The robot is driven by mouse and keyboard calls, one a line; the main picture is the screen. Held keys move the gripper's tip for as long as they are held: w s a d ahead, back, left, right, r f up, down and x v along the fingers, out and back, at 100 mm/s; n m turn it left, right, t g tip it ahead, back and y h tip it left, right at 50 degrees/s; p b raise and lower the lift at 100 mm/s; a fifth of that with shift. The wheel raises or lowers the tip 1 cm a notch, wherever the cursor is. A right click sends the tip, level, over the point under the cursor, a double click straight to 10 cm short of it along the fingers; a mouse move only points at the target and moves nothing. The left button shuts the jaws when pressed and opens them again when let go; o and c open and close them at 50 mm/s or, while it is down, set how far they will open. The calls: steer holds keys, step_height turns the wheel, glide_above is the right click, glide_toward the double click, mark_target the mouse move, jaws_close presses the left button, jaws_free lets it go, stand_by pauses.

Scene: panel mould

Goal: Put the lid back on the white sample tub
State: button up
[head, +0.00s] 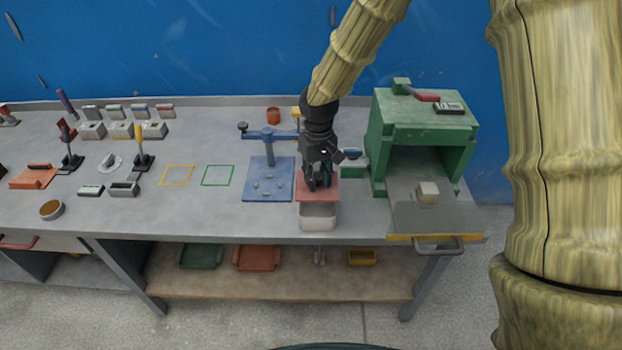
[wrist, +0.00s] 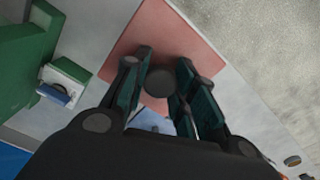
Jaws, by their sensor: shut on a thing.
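The flat pink-red lid (head: 330,194) is in my gripper (head: 318,184), which is shut on its dark round knob. In the wrist view the lid (wrist: 140,50) lies below the fingers, and the knob (wrist: 160,83) sits between them. The white sample tub (head: 318,222) stands on the bench near the front edge. The lid appears over or just behind the rear of the tub, with the tub's front part uncovered. The gap in height between lid and tub cannot be told. The tub is not clearly seen in the wrist view.
A blue plate with a post and arm (head: 256,192) stands close left of the lid. A green press-like housing (head: 378,150) with a grey shelf and a small pale block (head: 427,192) stands to the right. Yellow (head: 177,175) and green (head: 217,175) outlined squares are empty.

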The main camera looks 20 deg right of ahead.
mark_target(318, 186)
steer(key=shift+f+b, duration=1.75)
steer(key=shift+f, duration=0.35)
steer(key=shift+f+b, duration=0.35)
steer(key=shift+f, duration=0.7)
steer(key=shift+p, duration=0.45)
steer(key=shift+f+p, duration=0.15)
steer(key=shift+p, duration=0.15)
stand_by(0.8)
steer(key=o, duration=1.6)
steer(key=shift+r+p, duration=2.65)
steer(key=shift+r, duration=0.85)
